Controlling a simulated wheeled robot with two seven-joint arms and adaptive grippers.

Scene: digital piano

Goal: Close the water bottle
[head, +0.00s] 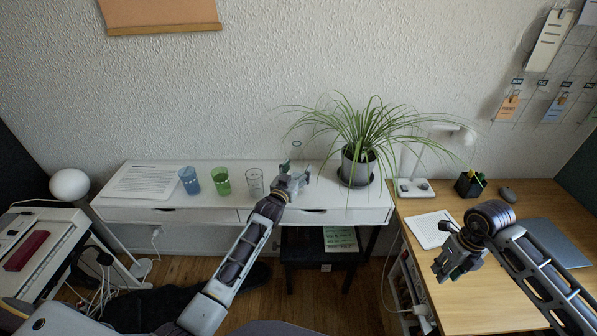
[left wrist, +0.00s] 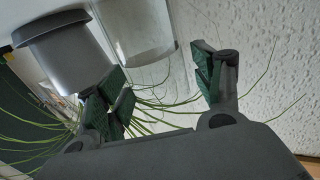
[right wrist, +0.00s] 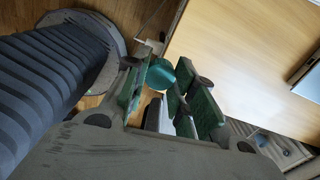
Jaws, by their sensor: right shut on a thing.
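A clear bottle (head: 296,152) stands on the white desk at the back, mostly hidden by my left gripper and hard to make out. My left gripper (head: 296,178) is in front of it. In the left wrist view, the fingers of that gripper (left wrist: 162,88) are apart and nothing shows clamped between them; a clear cylinder (left wrist: 143,30), probably the bottle, is just beyond them. My right gripper (head: 447,268) is over the wooden desk's left part. In the right wrist view, the gripper (right wrist: 166,88) is shut on a round teal cap (right wrist: 160,73).
Blue (head: 189,180), green (head: 221,181) and clear (head: 254,184) glasses stand on the white desk (head: 150,214), left of my left gripper. A potted plant (head: 358,165) with long leaves is to its right. The wooden desk (head: 450,305) holds a paper (head: 430,230) and laptop (head: 556,245).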

